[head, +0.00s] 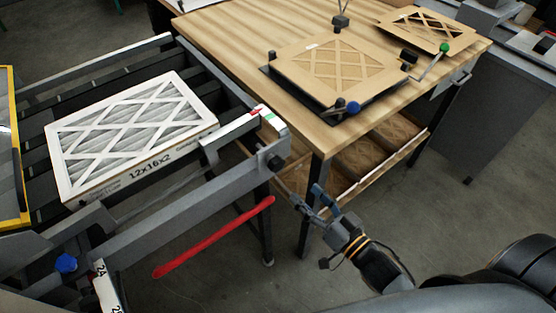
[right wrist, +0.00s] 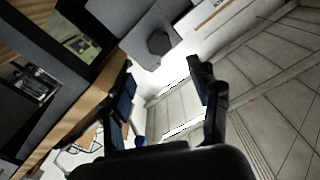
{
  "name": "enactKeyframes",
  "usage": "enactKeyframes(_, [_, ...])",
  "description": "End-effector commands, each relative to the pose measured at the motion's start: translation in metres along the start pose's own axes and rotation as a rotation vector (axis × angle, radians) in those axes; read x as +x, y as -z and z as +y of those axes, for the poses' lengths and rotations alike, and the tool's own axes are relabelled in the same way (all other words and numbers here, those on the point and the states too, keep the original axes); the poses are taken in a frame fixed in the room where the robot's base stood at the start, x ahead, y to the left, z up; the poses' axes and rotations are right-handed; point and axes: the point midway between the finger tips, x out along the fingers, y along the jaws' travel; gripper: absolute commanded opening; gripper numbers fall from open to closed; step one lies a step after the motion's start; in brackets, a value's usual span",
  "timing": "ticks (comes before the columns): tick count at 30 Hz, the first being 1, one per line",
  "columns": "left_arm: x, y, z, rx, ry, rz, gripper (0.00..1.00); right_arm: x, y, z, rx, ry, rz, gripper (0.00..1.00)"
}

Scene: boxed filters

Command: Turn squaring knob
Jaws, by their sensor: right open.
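A dark round knob (head: 270,158) sits on the end of the grey rail of the conveyor frame, facing my right arm. In the right wrist view a dark faceted knob (right wrist: 160,42) stands out from a grey panel beyond the fingertips; it looks like the same one. My right gripper (head: 308,197) is open and empty, below and to the right of the knob and apart from it. Its two fingers, with blue pads, also show spread in the right wrist view (right wrist: 163,85). My left gripper is not in view.
A boxed filter (head: 135,130) lies on the conveyor rollers. A red handle (head: 213,238) hangs below the rail. The wooden table (head: 225,30) carries a jig with a blue knob (head: 353,107) and a green-knobbed lever (head: 444,47). Its near leg stands close to my right gripper.

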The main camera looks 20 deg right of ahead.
Motion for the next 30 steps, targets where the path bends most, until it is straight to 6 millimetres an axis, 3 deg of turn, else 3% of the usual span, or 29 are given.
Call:
enactKeyframes(6, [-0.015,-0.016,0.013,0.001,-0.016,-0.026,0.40,0.047,0.005,-0.002,-0.002,0.001,0.005,0.61])
enactKeyframes(15, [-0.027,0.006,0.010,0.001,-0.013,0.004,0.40,0.103,0.003,-0.001,0.000,-0.001,0.002,0.61])
enactKeyframes(21, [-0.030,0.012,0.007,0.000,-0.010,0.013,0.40,0.120,0.001,0.000,-0.001,-0.001,0.000,0.61])
enactKeyframes(30, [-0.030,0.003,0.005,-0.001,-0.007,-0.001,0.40,0.122,0.000,0.000,-0.001,-0.001,0.000,0.61])
